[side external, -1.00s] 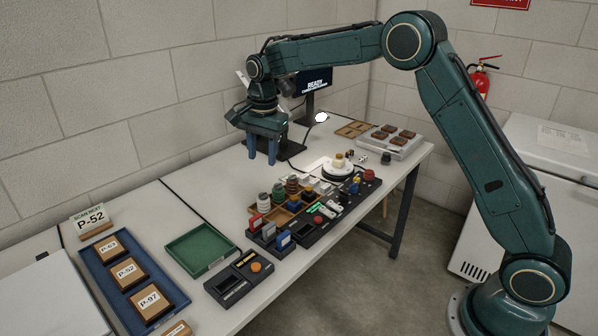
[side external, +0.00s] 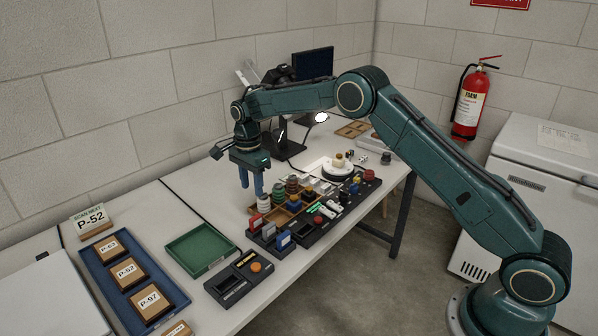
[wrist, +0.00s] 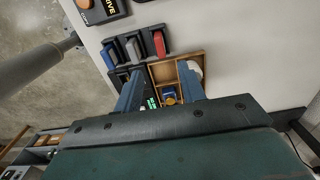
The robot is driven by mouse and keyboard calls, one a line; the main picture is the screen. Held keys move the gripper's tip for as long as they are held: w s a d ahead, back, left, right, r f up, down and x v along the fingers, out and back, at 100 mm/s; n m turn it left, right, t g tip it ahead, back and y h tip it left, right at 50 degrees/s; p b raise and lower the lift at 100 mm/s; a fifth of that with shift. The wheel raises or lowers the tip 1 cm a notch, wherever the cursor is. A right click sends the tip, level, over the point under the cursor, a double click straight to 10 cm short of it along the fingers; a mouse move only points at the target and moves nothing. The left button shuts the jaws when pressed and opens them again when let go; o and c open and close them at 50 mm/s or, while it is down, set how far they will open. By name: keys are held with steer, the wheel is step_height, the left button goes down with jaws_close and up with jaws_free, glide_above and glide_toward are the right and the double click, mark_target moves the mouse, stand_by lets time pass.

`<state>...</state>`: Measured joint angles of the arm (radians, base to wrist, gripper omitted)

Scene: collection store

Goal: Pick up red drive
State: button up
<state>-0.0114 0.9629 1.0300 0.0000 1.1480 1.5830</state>
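The red drive (side external: 255,222) stands at the left end of a small dark rack on the table. In the wrist view the red drive (wrist: 159,43) is upper centre, at one end of a row with a grey and a blue drive. My gripper (side external: 252,191) is above the table, higher than the red drive and a little behind it, over the edge of the wooden compartment tray. In the wrist view my gripper (wrist: 160,72) has its two blue fingers spread apart with nothing held between them.
A blue drive (side external: 283,240) stands in the same rack. The wooden tray (wrist: 178,62) with several small items lies beside it. A green tray (side external: 202,249) and a black drive box (side external: 239,277) are at the left.

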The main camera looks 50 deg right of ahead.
mark_target(255, 217)
step_height(255, 217, down, 7)
steer(key=shift+f, duration=0.15)
stand_by(0.4)
steer(key=shift+d+f, duration=0.1)
steer(key=shift+f, duration=2.45)
jaws_close()
